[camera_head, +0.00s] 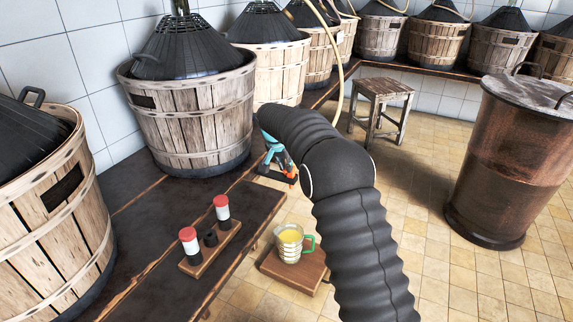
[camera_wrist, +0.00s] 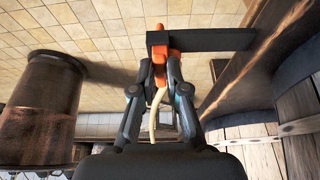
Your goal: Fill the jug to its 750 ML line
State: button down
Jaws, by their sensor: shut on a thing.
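The jug (camera_head: 290,246) is clear with a green handle and stands upright on a low wooden block. It holds yellow liquid; its marks are too small to read. My gripper (camera_wrist: 160,54) is shut on an orange piece (camera_wrist: 159,44), above and left of the jug in the head view. A flat black bar (camera_wrist: 215,40) joins the orange piece at the fingertips. A pale hose (camera_wrist: 154,115) shows between the fingers in the wrist view. In the head view a pale hose (camera_head: 340,75) hangs down behind my arm. Whether liquid is flowing cannot be seen.
A small wooden rack (camera_head: 212,250) with two red-capped vials is on the dark bench (camera_head: 130,225) left of the jug. Basketed demijohns (camera_head: 195,110) line the walls. A stool (camera_head: 380,100) and a rusty drum (camera_head: 510,150) stand on the tiled floor.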

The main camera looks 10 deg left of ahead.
jog(key=c, duration=1.2)
grip_release()
jog(key=shift+o, duration=0.2)
jog(key=v, duration=1.2)
jog(key=shift+a, duration=0.1)
